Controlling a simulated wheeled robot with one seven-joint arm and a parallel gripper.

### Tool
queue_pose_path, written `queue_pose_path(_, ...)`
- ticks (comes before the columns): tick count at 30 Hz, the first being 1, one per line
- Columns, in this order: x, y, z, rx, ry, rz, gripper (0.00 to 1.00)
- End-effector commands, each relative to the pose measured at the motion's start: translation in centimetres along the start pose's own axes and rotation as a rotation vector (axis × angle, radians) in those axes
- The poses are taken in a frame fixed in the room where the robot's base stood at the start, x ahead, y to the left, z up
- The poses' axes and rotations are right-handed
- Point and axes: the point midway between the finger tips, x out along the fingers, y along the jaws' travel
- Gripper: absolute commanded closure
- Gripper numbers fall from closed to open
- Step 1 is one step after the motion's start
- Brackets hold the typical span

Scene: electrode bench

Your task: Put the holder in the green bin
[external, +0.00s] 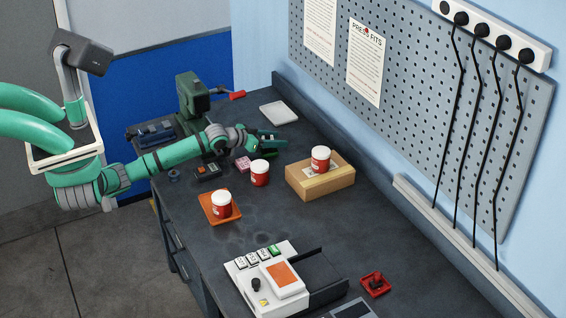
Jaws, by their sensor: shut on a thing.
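My gripper (276,142) is at the end of the outstretched green arm, over the far part of the dark bench. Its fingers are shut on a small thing. The thing is mostly hidden and too small to make out, so I cannot tell whether it is the holder. A small dark green shape (268,153) shows just under the fingers. I cannot tell whether it is the green bin or part of the gripper. No other holder or green bin can be clearly made out.
Red cups with white lids stand on an orange mat (207,213), on the bare bench (260,173) and on a cardboard box (325,182). A white tray (278,112) and a green press (193,95) are farther back. A white console (262,290) is in front.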

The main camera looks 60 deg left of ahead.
Motion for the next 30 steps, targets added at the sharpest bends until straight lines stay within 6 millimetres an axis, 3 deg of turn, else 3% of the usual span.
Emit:
queue_pose_path(6, 0.1, 0.0, 0.2, 0.000, 0.001, 0.000, 0.88)
queue_pose_path(7, 0.1, 0.0, 0.2, 0.000, 0.000, 0.000, 0.51)
queue_pose_path(9, 0.1, 0.0, 0.2, 0.000, 0.000, 0.000, 0.36)
queue_pose_path(20, -0.1, 0.0, -0.1, 0.002, 0.001, 0.000, 0.36)
queue_pose_path(25, -2.1, -0.1, 0.0, -0.003, 0.002, 0.000, 0.36)
queue_pose_path(30, -5.6, -0.1, -0.1, -0.003, 0.004, -0.002, 0.36)
